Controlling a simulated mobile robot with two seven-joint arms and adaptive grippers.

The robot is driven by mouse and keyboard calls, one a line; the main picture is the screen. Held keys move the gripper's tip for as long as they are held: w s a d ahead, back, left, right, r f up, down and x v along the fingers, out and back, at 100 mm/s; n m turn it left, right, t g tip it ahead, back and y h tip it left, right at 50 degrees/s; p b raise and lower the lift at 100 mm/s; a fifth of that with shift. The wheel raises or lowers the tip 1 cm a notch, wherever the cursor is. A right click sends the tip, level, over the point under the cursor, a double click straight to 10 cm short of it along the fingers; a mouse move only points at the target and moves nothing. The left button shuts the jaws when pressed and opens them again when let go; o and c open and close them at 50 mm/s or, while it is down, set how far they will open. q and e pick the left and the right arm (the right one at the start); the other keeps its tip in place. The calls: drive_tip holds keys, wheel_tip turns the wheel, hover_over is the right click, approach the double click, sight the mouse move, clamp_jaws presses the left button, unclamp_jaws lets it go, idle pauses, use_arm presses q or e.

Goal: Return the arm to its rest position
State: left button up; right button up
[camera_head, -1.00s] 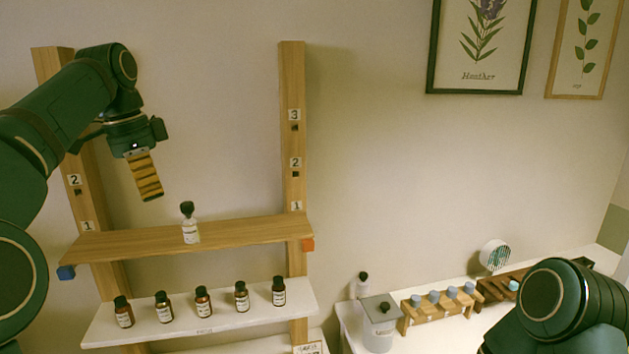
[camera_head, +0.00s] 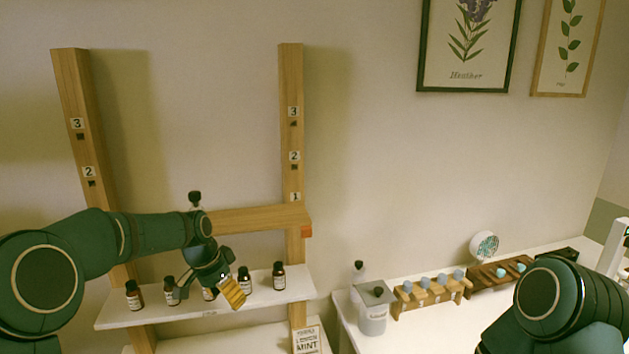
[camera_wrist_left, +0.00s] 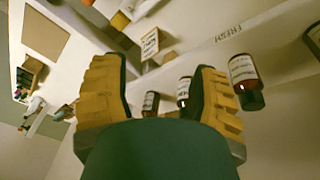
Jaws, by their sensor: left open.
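My left gripper (camera_head: 231,291) hangs in front of the row of brown bottles on the white lower shelf in the head view. Its two yellow padded fingers (camera_wrist_left: 158,95) stand apart in the left wrist view, with nothing between them held. Bottles show beyond the fingers there, including a brown bottle (camera_wrist_left: 244,80). My left forearm crosses in front of the wooden upper shelf (camera_head: 255,217) and hides its left part. A bottle with a dark stopper (camera_head: 195,198) on that shelf is mostly hidden. My right arm (camera_head: 565,305) shows at the lower right; its gripper is out of view.
Brown bottles (camera_head: 279,277) stand on the white lower shelf (camera_head: 305,287), close to my left gripper. Wooden uprights (camera_head: 291,140) flank the shelves.

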use_arm(q)
drive_tip(key=s+d+f+n, duration=0.1)
drive_tip(key=s+d+f, duration=0.1)
drive_tip(key=f, duration=0.4)
drive_tip(key=s+d+f+n, duration=0.1)
drive_tip(key=s+d+f, duration=0.1)
drive_tip(key=f, duration=0.4)
drive_tip(key=s+d+f+n, duration=0.2)
drive_tip(key=s+f, duration=0.3)
drive_tip(key=s, duration=0.3)
drive_tip(key=s+d+f+n+h, duration=0.1)
drive_tip(key=s+d+f+n, duration=0.2)
drive_tip(key=s, duration=0.5)
drive_tip(key=s+d+f+n, duration=0.1)
drive_tip(key=s+f+n, duration=0.1)
drive_tip(key=s+f, duration=0.5)
wheel_tip(320, 180, down, 12)
drive_tip(key=b, duration=1.1)
drive_tip(key=shift+s+r+b, duration=0.2)
drive_tip(key=shift+s+b, duration=0.05)
drive_tip(key=shift+b, duration=0.05)
use_arm(e)
wheel_tip(320, 180, down, 13)
drive_tip(key=shift+a+r, duration=0.2)
drive_tip(key=shift+a, duration=0.05)
use_arm(q)
drive_tip(key=shift+d, duration=0.1)
use_arm(e)
drive_tip(key=shift+s, duration=0.1)
